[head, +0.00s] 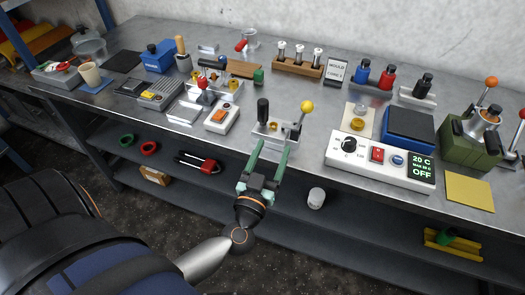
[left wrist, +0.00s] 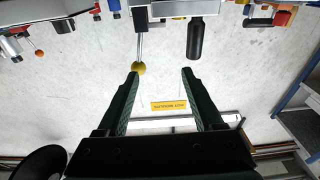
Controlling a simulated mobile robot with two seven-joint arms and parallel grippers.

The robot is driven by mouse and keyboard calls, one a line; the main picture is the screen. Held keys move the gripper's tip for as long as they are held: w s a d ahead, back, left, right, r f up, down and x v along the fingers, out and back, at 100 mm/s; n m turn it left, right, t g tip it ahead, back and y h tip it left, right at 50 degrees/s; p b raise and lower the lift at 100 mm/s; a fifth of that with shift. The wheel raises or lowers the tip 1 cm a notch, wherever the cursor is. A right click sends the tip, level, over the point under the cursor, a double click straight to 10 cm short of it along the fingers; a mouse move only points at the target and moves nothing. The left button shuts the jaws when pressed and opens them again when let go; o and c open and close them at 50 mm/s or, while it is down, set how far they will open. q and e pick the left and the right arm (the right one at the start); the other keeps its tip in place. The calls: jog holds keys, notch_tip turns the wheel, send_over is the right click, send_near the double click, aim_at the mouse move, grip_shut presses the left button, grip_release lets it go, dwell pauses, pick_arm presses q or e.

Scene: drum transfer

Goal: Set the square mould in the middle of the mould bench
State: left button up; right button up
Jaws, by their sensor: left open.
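A pale metal fixture (head: 268,133) with an upright black grip (head: 263,110) and a yellow-knobbed lever (head: 306,107) stands at the bench's front edge. I cannot tell whether it is the mould bench. The square mould cannot be singled out with certainty. My left gripper (head: 272,147) is open and empty, its fingers pointing at this fixture from the front. In the left wrist view the gripper (left wrist: 160,73) has a clear gap between its fingers. The yellow knob (left wrist: 139,68) shows near one fingertip and the black grip (left wrist: 195,38) beyond the other. My right gripper is not in view.
The steel bench (head: 320,120) is crowded. A white control box (head: 380,160) reading OFF stands right of the fixture, a blue block (head: 409,128) behind it. A white box with an orange switch (head: 220,119) is left. A lower shelf (head: 270,195) runs below.

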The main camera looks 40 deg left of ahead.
pick_arm(q)
jog(key=s+d+f+m+g+h, duration=0.4)
jog(key=s+d+f+m+h, duration=0.2)
jog(key=d+f+h, duration=0.4)
jog(key=s+a+f+g+y, duration=0.2)
jog(key=s+f+g, duration=0.3)
jog(key=s+f, duration=0.4)
notch_tip(320, 180, down, 2)
jog(key=shift+f+n+g+y, duration=0.25)
jog(key=shift+n+g+y, duration=0.05)
jog(key=shift+y, duration=0.1)
jog(key=shift+w, duration=0.1)
